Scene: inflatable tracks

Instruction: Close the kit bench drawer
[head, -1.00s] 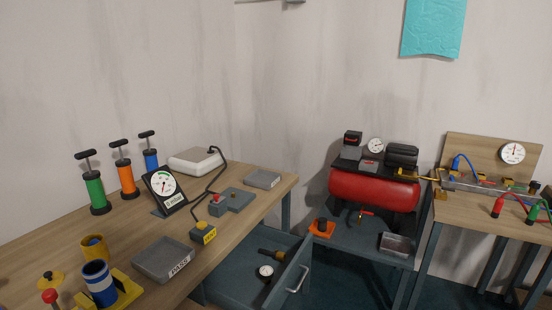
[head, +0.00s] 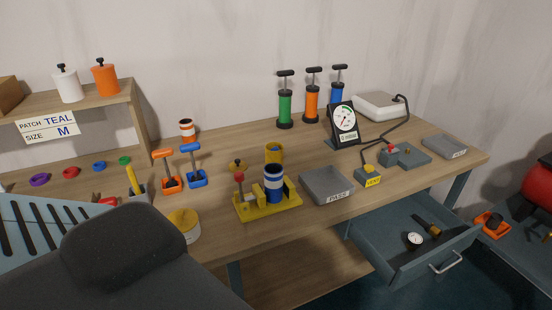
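The kit bench drawer (head: 388,262) hangs open under the front right of the wooden bench (head: 225,225). It is a grey-blue drawer with a metal bar handle (head: 446,263) on its front panel. A small round gauge (head: 414,240) and a dark tool with a brass-coloured end (head: 431,228) lie inside it. A dark rounded shape, which looks like part of my own arm, fills the lower left, well to the left of the drawer. Neither of my grippers is in view.
On the bench stand a grey tray (head: 325,187), a yellow fixture (head: 268,208), a dial gauge (head: 343,124) and several hand pumps (head: 285,102). An orange block (head: 492,223) lies on a low surface right of the drawer. The floor before the drawer looks clear.

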